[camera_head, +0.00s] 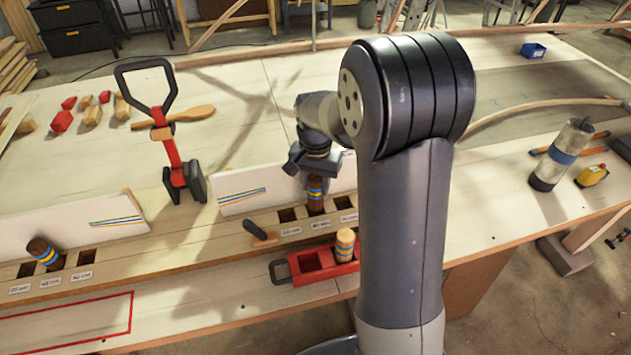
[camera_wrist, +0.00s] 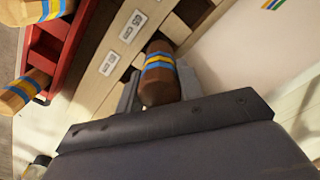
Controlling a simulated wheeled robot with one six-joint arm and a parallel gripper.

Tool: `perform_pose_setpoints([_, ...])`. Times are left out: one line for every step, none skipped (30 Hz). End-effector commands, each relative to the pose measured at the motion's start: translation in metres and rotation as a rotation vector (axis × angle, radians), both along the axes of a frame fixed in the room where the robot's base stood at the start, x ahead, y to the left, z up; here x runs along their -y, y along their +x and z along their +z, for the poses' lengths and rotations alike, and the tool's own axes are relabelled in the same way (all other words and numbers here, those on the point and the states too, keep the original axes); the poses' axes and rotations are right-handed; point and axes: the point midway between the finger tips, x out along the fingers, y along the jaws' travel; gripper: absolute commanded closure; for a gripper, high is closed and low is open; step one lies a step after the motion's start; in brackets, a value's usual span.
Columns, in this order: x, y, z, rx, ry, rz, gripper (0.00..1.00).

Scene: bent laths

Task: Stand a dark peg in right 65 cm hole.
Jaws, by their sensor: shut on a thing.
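A dark brown peg (camera_head: 315,192) with blue and yellow bands is upright in my gripper (camera_head: 313,178). My gripper is shut on it; the peg also shows between the fingers in the wrist view (camera_wrist: 159,80). The peg's lower end is at the middle hole of the right-hand holed board (camera_head: 268,222), by the "65 cm" label (camera_wrist: 133,25). I cannot tell how deep it sits. A dark hole (camera_head: 287,214) shows to its left and another (camera_head: 344,202) to its right.
A red tray (camera_head: 290,268) with a light banded peg (camera_head: 345,243) stands in front. Another dark peg (camera_head: 43,252) leans in the left board. A black-handled red tool (camera_head: 170,145) stands behind. A dark-handled piece (camera_head: 262,234) lies left of the holes. White panels (camera_head: 250,196) stand behind.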

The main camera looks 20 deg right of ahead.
Motion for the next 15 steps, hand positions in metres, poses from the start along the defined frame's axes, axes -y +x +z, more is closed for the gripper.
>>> perform_pose_setpoints([0.0000, 0.0000, 0.0004, 0.000, 0.000, 0.000, 0.89])
perform_pose_setpoints([0.0000, 0.0000, 0.0005, 0.000, 0.000, 0.000, 0.89])
perform_pose_setpoints([0.0000, 0.0000, 0.0005, 0.000, 0.000, 0.000, 0.89])
perform_pose_setpoints([0.0000, 0.0000, 0.0005, 0.000, 0.000, 0.000, 0.89])
perform_pose_setpoints([0.0000, 0.0000, 0.0005, 0.000, 0.000, 0.000, 0.89])
perform_pose_setpoints([0.0000, 0.0000, 0.0004, 0.000, 0.000, 0.000, 0.89])
perform_pose_setpoints([0.0000, 0.0000, 0.0002, 0.000, 0.000, 0.000, 0.89])
perform_pose_setpoints([-0.0001, -0.0001, -0.0002, 0.000, 0.000, 0.000, 0.89])
perform_pose_setpoints([-0.0001, -0.0001, -0.0008, 0.000, 0.000, 0.000, 0.89])
perform_pose_setpoints([-0.0001, -0.0001, -0.0014, 0.000, 0.000, 0.000, 0.89])
perform_pose_setpoints([-0.0001, -0.0001, -0.0020, 0.000, 0.000, 0.000, 0.89])
perform_pose_setpoints([-0.0001, -0.0001, -0.0031, 0.000, 0.000, 0.000, 0.89])
perform_pose_setpoints([0.0000, -0.0001, -0.0039, 0.000, 0.000, 0.000, 0.89])
perform_pose_setpoints([0.0000, -0.0001, -0.0047, 0.000, 0.000, 0.000, 0.89])
perform_pose_setpoints([0.0000, -0.0001, -0.0058, 0.000, 0.000, 0.000, 0.89])
